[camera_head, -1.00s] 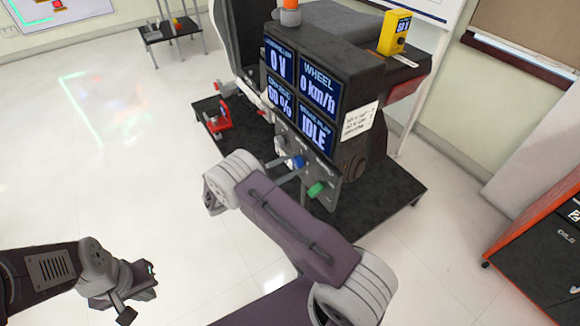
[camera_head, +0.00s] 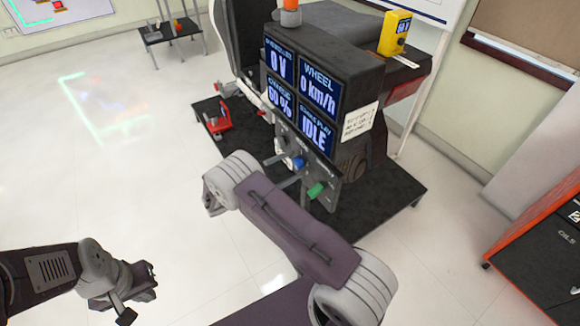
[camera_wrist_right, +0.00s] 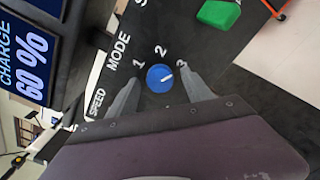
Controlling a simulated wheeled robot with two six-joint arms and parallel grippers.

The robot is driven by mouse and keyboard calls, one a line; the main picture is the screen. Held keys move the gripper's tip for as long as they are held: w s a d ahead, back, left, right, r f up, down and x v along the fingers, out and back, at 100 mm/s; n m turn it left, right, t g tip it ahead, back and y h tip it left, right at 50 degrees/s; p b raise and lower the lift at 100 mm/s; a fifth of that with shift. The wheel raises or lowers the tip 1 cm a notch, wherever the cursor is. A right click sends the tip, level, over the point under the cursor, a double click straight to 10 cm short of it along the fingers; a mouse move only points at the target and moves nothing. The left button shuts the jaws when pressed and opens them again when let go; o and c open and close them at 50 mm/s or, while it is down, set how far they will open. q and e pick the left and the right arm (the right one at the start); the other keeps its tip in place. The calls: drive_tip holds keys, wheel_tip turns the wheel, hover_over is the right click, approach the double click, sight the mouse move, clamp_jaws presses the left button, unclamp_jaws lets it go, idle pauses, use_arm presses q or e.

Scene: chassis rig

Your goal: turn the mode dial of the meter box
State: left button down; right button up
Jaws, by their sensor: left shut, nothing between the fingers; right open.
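The mode dial is a round blue knob (camera_head: 298,163) on the dark sloping panel (camera_head: 329,197) below the screens. In the right wrist view the blue dial (camera_wrist_right: 158,80) sits by the word MODE and the numbers 1, 2 and 3. Its white mark points to the right, between 2 and 3. My right gripper (camera_wrist_right: 161,90) is open, with one finger on each side of the dial; I cannot tell whether they touch it. In the head view the right gripper (camera_head: 283,171) reaches the panel. My left gripper (camera_head: 148,284) is shut and empty over the floor, far from the panel.
A green knob (camera_head: 316,190) is close beside the dial. Screens (camera_head: 318,86) above read 0 V, 0 km/h, 60 % and IDLE. A yellow box (camera_head: 394,34) stands on top. A red device (camera_head: 216,116) rests on the black platform (camera_head: 388,190).

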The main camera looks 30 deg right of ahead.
drive_tip(key=a, duration=0.9)
drive_tip(key=shift+s, duration=0.35)
